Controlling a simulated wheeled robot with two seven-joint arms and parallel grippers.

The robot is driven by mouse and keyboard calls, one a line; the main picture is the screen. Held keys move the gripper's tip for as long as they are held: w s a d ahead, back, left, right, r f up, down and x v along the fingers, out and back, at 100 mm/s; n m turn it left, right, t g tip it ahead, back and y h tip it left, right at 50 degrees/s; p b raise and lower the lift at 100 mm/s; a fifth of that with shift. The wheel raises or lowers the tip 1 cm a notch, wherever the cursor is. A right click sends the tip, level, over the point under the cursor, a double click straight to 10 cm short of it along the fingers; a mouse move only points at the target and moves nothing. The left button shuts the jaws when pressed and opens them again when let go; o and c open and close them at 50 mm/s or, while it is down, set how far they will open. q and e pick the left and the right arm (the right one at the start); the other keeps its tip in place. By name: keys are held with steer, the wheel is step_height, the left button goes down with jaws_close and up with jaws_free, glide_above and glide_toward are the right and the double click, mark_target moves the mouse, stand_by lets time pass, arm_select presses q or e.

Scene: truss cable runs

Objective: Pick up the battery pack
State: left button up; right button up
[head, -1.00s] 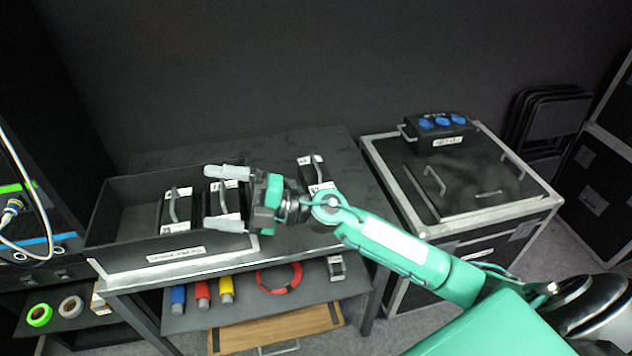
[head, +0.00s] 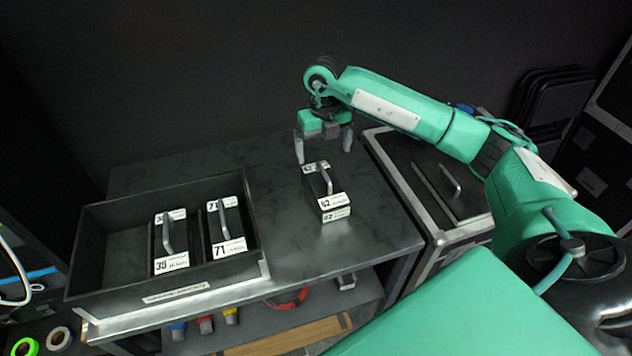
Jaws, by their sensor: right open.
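A black battery pack (head: 328,206) with a grey handle and white labels reading 62 stands alone on the dark table top, right of the tray. Two similar packs, one labelled 39 or similar (head: 170,243) and one labelled 71 (head: 226,230), stand in the black tray (head: 100,267). My right gripper (head: 323,157) is open and points down, just behind and above the pack on the table. Its fingers are apart and nothing shows between them. My left gripper is out of view.
The table (head: 376,240) is bare around the lone pack. A flight case (head: 405,178) stands to the right, partly behind my right arm. The lower shelf holds a red cable ring (head: 288,300) and coloured connectors (head: 205,324). Tape rolls (head: 59,338) lie at lower left.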

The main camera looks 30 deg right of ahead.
steer(key=p, duration=0.1)
glide_above(325, 183)
steer(key=f, duration=0.6)
steer(key=shift+s+a, duration=0.3)
step_height(325, 183, down, 3)
steer(key=shift+w+r+p, duration=0.1)
steer(key=shift+r+p, duration=0.05)
steer(key=shift+p, duration=0.45)
steer(key=f, duration=0.2)
steer(key=f+p, duration=0.1)
steer(key=shift+w+d+f, duration=0.2)
steer(key=shift+f, duration=0.45)
steer(key=c, duration=1.9)
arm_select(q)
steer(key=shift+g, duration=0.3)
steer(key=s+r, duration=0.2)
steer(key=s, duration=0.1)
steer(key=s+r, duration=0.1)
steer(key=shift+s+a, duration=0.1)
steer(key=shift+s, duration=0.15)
arm_select(e)
steer(key=shift+r, duration=0.1)
